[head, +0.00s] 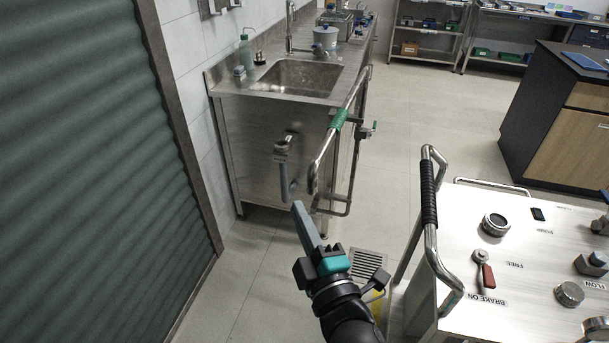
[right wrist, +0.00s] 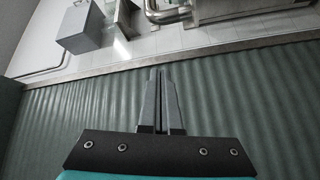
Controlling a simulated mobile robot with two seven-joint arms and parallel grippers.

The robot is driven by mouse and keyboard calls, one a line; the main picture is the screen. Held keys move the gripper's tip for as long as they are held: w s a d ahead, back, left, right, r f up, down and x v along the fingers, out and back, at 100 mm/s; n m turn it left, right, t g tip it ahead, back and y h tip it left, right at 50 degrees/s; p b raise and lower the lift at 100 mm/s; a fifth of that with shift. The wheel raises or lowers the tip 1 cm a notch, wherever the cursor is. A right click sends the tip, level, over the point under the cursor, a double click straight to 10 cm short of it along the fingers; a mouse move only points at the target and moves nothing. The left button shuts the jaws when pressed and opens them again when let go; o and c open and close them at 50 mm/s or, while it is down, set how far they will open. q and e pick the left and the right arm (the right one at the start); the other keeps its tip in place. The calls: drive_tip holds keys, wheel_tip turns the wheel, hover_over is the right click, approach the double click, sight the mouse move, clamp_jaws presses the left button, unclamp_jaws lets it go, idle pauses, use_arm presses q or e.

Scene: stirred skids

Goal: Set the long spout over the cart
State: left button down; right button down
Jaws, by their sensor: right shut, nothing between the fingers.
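The long spout, a bent steel pipe with a green grip (head: 339,120), stands out in front of the sink counter's right corner in the head view. Its lower end curves down near the counter's front. The cart (head: 465,313) is at the lower right, with a steel top, knobs, a red-handled brake lever (head: 485,272) and a black-wrapped handle (head: 429,195). The spout is left of the cart, apart from it. My right gripper (head: 299,208) is shut and empty, just below the spout's lower end in the picture; contact is not clear. It also shows in the right wrist view (right wrist: 160,76). My left gripper is not in view.
The steel sink counter (head: 225,84) stands against the tiled wall. A grey drain pipe (head: 285,175) comes out of its front. A ribbed green shutter (head: 80,170) fills the left side. A floor drain (head: 368,264) lies between my right arm and the cart. The floor beyond is clear.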

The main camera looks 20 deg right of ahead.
drive_tip(key=w+d, duration=0.3)
drive_tip(key=w, duration=0.5)
drive_tip(key=shift+w+d+r+p, duration=0.25)
drive_tip(key=shift+w+r+p, duration=0.05)
drive_tip(key=shift+w+p, duration=0.05)
idle(0.5)
